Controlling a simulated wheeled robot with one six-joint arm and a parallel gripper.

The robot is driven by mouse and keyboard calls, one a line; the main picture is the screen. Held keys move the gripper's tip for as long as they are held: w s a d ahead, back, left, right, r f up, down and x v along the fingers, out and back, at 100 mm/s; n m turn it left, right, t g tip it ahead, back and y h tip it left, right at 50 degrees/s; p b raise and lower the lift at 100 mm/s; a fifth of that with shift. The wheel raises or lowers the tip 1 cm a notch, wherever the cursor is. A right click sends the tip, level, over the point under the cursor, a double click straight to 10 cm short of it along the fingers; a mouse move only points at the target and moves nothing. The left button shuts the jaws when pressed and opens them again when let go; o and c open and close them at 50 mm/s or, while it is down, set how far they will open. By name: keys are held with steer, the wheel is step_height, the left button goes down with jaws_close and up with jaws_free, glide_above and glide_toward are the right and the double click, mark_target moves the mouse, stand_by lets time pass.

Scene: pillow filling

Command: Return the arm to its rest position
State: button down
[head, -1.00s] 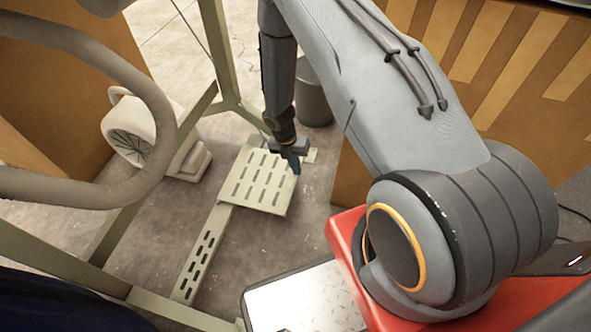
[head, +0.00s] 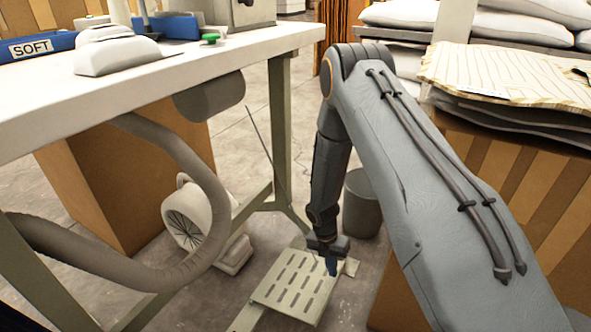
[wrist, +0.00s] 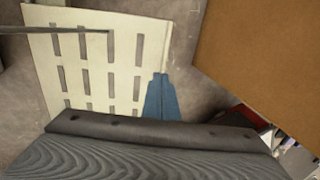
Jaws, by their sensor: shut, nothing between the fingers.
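My arm reaches down from the right in the head view, with my gripper (head: 332,266) pointing at the floor. The blue fingers are together and hold nothing. They show over the right part of a slotted cream foot plate (head: 285,289). In the wrist view the blue fingers (wrist: 161,99) are shut beside the right edge of the slotted plate (wrist: 95,60). I cannot tell how far above the plate the fingertips are.
A white worktable (head: 210,60) stands left, with a grey hose (head: 190,170) below it. A white fan-like unit (head: 195,220) sits under it. A grey bin (head: 362,205) stands behind my arm. Cardboard boxes and stacked pillows (head: 410,14) are at right.

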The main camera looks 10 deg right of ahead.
steer(key=s+a+r+m+t, duration=0.1)
steer(key=s+a+r+m, duration=0.3)
steer(key=a+r, duration=0.6)
steer(key=s+a+r+m, duration=0.2)
steer(key=a+r+m, duration=0.45)
steer(key=r, duration=0.75)
steer(key=s+a+r+m+y, duration=0.1)
steer(key=s+a+r+m, duration=0.2)
steer(key=s+r+m, duration=0.55)
steer(key=s+a+r+m+y, duration=0.25)
steer(key=s+r, duration=0.35)
steer(key=s, duration=0.6)
steer(key=d+r+m+p, duration=0.3)
steer(key=d+r+p, duration=0.7)
steer(key=r+p, duration=0.3)
steer(key=d+r+m+h+p, duration=0.1)
steer(key=d+r+m+p, duration=0.3)
steer(key=d+r+p, duration=0.6)
step_height(320, 180, up, 4)
steer(key=p, duration=0.6)
steer(key=shift+s, duration=0.3)
